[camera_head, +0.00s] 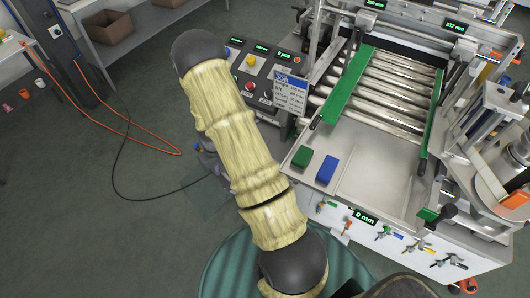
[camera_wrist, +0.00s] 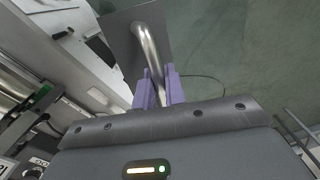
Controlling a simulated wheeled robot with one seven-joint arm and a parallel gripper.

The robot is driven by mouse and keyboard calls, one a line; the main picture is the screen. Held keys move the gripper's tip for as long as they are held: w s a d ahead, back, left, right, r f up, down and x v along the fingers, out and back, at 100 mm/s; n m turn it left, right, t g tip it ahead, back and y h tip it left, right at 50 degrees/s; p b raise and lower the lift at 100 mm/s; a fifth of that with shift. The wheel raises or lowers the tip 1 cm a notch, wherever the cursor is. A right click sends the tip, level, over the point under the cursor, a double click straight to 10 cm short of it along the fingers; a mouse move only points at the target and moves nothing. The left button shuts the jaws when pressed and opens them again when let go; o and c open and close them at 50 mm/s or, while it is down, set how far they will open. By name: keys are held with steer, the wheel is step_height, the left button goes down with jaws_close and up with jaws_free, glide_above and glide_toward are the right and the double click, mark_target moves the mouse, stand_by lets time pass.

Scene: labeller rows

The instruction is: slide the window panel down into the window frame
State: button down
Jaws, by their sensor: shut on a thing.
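In the wrist view my gripper (camera_wrist: 159,74) shows two purple fingers closed around a bent metal bar (camera_wrist: 150,45). The bar looks like a handle and runs up to a flat dark grey plate (camera_wrist: 122,30) just beyond the fingers. This plate seems to be the window panel; only part of it shows, and its lower edges are not clear. I cannot make out the window frame for certain in either view. My gripper and the plate do not show in the head view, where my arm crosses the middle.
A labelling machine with a roller bed (camera_head: 385,95) stands at the right in the head view. A green block (camera_head: 302,158) and a blue block (camera_head: 326,170) lie on its front plate. An orange cable (camera_head: 125,138) and a black cable (camera_head: 113,180) lie on the open floor at left.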

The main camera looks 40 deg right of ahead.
steer(key=shift+s+d, duration=0.1)
steer(key=shift+f, duration=0.1)
steer(key=w+d+f+n+t+h+b, duration=0.1)
steer(key=d+f+h+b, duration=0.4)
steer(key=d+f+b, duration=0.55)
steer(key=w+d+f+n+t+h+b, duration=0.15)
steer(key=d+f+h+b, duration=0.4)
steer(key=f+b, duration=0.75)
steer(key=w+d+r+n+t+h+b, duration=0.1)
steer(key=d+b, duration=0.4)
steer(key=b, duration=0.6)
steer(key=w+d+r+n+t+h+b, duration=0.1)
steer(key=d+h+b, duration=0.4)
steer(key=b, duration=0.7)
steer(key=shift+w+d+r+t+b, duration=0.2)
steer(key=shift+w+d+t+b, duration=0.25)
steer(key=shift+t, duration=0.6)
steer(key=shift+w+a, duration=0.1)
steer(key=shift+a+p, duration=0.1)
steer(key=shift+p, duration=0.35)
